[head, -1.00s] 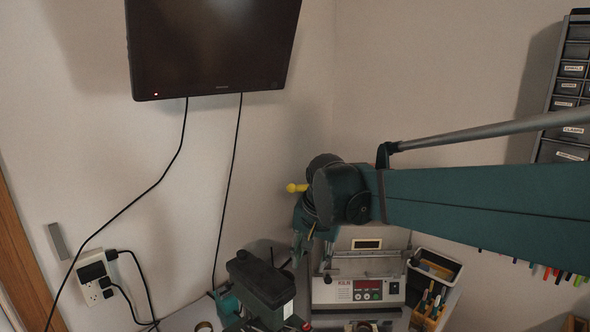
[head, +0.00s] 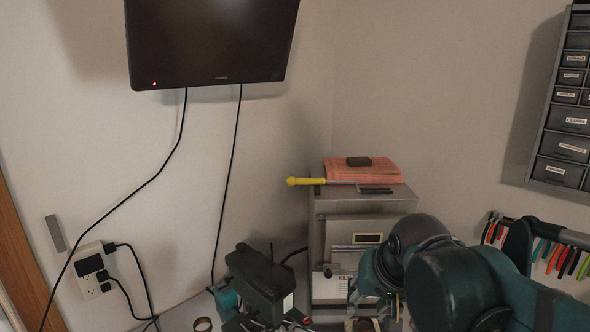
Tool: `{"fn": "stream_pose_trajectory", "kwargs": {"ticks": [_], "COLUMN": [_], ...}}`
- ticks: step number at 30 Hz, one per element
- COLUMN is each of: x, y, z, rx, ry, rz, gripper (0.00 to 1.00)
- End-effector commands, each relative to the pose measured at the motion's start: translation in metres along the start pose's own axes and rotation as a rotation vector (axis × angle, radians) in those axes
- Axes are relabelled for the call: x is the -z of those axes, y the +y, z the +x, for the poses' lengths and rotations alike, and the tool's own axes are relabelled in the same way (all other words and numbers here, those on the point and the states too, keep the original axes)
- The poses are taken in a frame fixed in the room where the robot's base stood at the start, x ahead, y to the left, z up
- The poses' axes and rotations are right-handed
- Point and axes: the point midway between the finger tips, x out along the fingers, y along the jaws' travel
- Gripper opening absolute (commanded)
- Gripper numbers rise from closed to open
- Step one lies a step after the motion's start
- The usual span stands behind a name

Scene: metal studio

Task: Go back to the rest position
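My arm reaches in from the lower right of the head view, with its large teal joints in front of the kiln (head: 335,225). My gripper (head: 375,300) hangs below the wrist near the bottom edge, small and partly hidden. I cannot make out whether its fingers are open or shut, and nothing held can be seen in it.
A yellow-handled tool (head: 306,181), a pink cloth (head: 392,174) and a dark block (head: 358,161) lie on the kiln. A dark green machine (head: 262,280) stands to its left.

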Motion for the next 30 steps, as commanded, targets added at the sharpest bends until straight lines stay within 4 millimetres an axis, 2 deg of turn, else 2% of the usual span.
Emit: {"fn": "stream_pose_trajectory", "kwargs": {"ticks": [9,18,24,30], "x": [-0.05,-0.091,-0.105,-0.106], "y": [0.038,0.065,0.073,0.074], "z": [0.001,0.007,0.01,0.01], "rx": [-0.014,-0.032,-0.04,-0.041], "ry": [0.062,0.114,0.13,0.133], "rz": [-0.073,-0.138,-0.16,-0.166], "gripper": [0.34,0.34,0.34,0.34]}}
